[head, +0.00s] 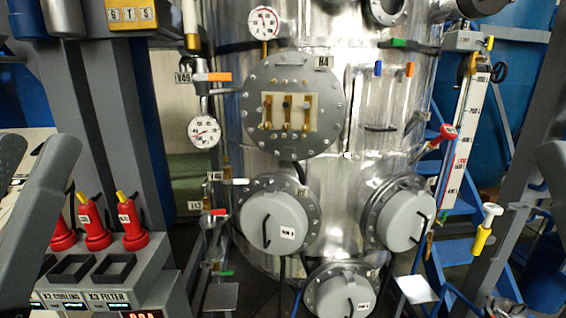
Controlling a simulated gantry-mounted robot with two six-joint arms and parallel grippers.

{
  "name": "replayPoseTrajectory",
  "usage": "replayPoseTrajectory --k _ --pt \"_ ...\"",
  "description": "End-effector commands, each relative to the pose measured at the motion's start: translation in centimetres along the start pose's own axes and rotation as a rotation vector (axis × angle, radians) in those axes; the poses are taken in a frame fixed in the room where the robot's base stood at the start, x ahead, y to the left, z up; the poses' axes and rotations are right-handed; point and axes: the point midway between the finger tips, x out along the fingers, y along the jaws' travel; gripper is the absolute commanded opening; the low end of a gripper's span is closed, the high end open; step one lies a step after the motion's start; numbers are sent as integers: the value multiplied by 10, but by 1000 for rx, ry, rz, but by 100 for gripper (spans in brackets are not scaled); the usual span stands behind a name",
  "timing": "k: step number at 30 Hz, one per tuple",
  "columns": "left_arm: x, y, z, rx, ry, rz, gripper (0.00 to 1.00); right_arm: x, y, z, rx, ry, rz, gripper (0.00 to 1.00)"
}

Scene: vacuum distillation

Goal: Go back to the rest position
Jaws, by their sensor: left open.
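My left gripper (40,150) shows at the left edge in the head view. Its two grey fingers point upward and stand apart, with nothing between them. It is in front of the control console and left of the red plugs. A grey rounded part (553,165) at the right edge looks like a piece of my right gripper, but too little shows to tell its state. No held object is visible.
A shiny metal vessel (340,140) with round flanged ports fills the middle. Gauges (204,131) and valves project from its left side. A console with red plugs (97,230) stands left. Blue steps (455,205) and a level scale (465,135) stand right.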

Motion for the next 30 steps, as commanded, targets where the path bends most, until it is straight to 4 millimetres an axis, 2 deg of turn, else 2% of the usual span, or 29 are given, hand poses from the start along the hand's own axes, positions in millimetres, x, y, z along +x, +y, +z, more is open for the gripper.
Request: replayPoseTrajectory --k 1,5,15,18,21,23,30 --pt "32 0 -29 2 -1 -1 49 32 0 -30 0 1 0 50" --pt "75 -1 -68 4 -1 -2 49 75 0 -69 0 0 0 50" --pt "200 -1 -182 6 -1 -3 49 199 1 -183 0 0 0 50" --pt "228 -1 -209 6 -2 -3 49 228 1 -210 0 0 0 50" --pt "246 -2 -225 6 -2 -4 49 246 1 -226 0 0 0 50" --pt "251 -2 -230 7 -2 -4 49 251 1 -231 0 -1 0 50" --pt "250 -2 -229 7 -1 -4 49 250 1 -230 0 -2 0 50"
